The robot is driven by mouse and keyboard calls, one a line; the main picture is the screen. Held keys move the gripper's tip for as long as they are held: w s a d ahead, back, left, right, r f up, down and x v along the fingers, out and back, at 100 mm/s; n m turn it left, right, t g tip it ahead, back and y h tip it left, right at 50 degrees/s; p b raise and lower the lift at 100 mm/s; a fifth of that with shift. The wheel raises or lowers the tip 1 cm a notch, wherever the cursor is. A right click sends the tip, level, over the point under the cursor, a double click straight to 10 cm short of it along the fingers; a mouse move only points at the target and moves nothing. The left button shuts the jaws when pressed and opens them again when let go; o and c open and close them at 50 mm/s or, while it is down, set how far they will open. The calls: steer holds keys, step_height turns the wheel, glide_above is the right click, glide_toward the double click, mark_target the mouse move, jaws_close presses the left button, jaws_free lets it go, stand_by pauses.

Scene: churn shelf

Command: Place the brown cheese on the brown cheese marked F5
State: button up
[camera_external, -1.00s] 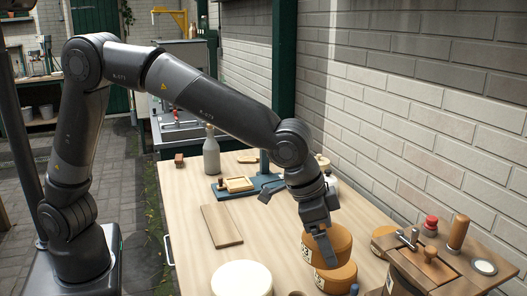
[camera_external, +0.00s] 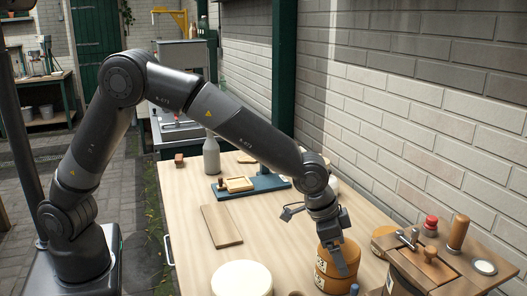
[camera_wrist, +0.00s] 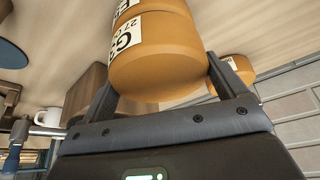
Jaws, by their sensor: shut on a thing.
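My gripper (camera_external: 341,258) is shut on a brown cheese (camera_external: 326,254), a round orange-brown wheel with a white label. In the wrist view this cheese (camera_wrist: 165,75) sits between the two fingers, and its label reads "G3". A second brown cheese (camera_external: 333,284) is directly below it, and the two look stacked and touching. In the wrist view the lower cheese (camera_wrist: 165,5) shows at the top edge, with a partly cut label that seems to start with F. Any small gap between them cannot be told.
Another brown cheese (camera_external: 382,238) lies right of the stack, close to a wooden stand (camera_external: 425,268) with tools. A pale cheese wheel (camera_external: 241,279) is at front left. A brown board (camera_external: 221,226) and a blue-based press (camera_external: 252,189) lie farther back. The wooden tabletop (camera_external: 272,229) between is clear.

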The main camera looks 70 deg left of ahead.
steer(key=o, duration=1)
steer(key=shift+f, duration=0.1)
steer(key=v, duration=1.2)
steer(key=s+a+r+n, duration=0.1)
steer(key=s+a+r, duration=0.5)
steer(key=a, duration=0.4)
steer(key=s+a+r+n+t+y, duration=0.1)
steer(key=s+a+r+n, duration=0.2)
steer(key=s+a, duration=1.2)
steer(key=shift+n+t+y, duration=0.3)
steer(key=shift+n+y, duration=0.2)
steer(key=shift+n, duration=0.2)
steer(key=s+a+f, duration=0.1)
steer(key=s, duration=0.2)
steer(key=s+a+f, duration=0.1)
steer(key=s, duration=0.3)
steer(key=s+a+f, duration=0.2)
steer(key=s, duration=0.2)
steer(key=shift+s, duration=0.2)
